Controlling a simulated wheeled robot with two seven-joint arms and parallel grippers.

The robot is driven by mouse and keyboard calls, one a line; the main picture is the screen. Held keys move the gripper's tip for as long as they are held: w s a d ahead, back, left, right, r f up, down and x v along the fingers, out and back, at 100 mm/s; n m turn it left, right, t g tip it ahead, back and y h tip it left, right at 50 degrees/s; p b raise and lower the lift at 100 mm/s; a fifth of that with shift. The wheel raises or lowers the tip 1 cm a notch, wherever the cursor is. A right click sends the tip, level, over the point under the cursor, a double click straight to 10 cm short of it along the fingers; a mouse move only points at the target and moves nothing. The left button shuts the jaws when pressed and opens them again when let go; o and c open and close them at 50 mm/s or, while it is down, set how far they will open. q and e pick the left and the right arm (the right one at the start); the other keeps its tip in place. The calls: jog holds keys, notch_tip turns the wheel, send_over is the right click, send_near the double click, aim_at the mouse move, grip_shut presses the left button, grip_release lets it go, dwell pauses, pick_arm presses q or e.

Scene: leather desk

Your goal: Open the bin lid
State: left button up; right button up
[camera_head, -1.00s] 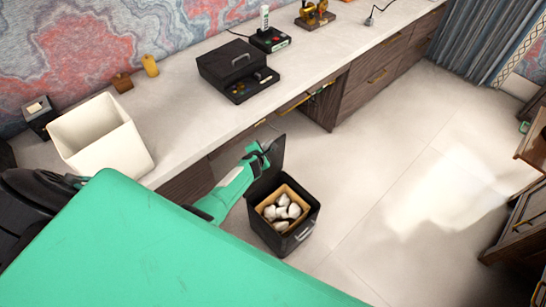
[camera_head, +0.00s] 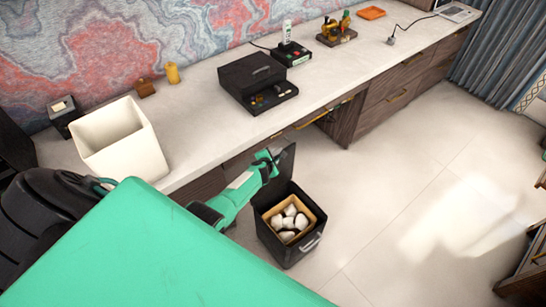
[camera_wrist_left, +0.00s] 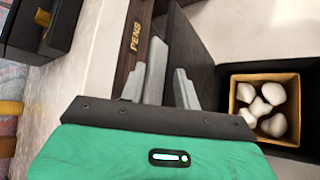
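The black bin (camera_head: 283,252) stands on the floor in front of the desk, with its lid (camera_head: 286,160) raised upright at the back. Inside it is a tan inner box with several white crumpled lumps (camera_head: 289,222); they also show in the left wrist view (camera_wrist_left: 262,106). My left gripper (camera_head: 270,160) is beside the raised lid, on its left. In the left wrist view its two grey fingers (camera_wrist_left: 168,80) are apart, close to the dark lid (camera_wrist_left: 192,50). I cannot tell whether they touch it. My right gripper is not in view.
The white open container (camera_head: 118,140) stands on the desk (camera_head: 200,115) at left. A black box (camera_head: 257,84) and a gadget with a white bottle (camera_head: 290,50) are further along. Wooden drawers (camera_head: 385,100) run below the desk. The floor (camera_head: 390,190) right of the bin is clear.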

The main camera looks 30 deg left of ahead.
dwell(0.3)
pick_arm(q)
jog(key=shift+s+d+r+p, duration=0.1)
jog(key=shift+s+r+p, duration=0.25)
jog(key=shift+s+p, duration=0.15)
jog(key=p+v, duration=0.8)
jog(key=v, duration=0.4)
jog(key=shift+s, duration=0.25)
jog(key=shift+d+r, duration=0.15)
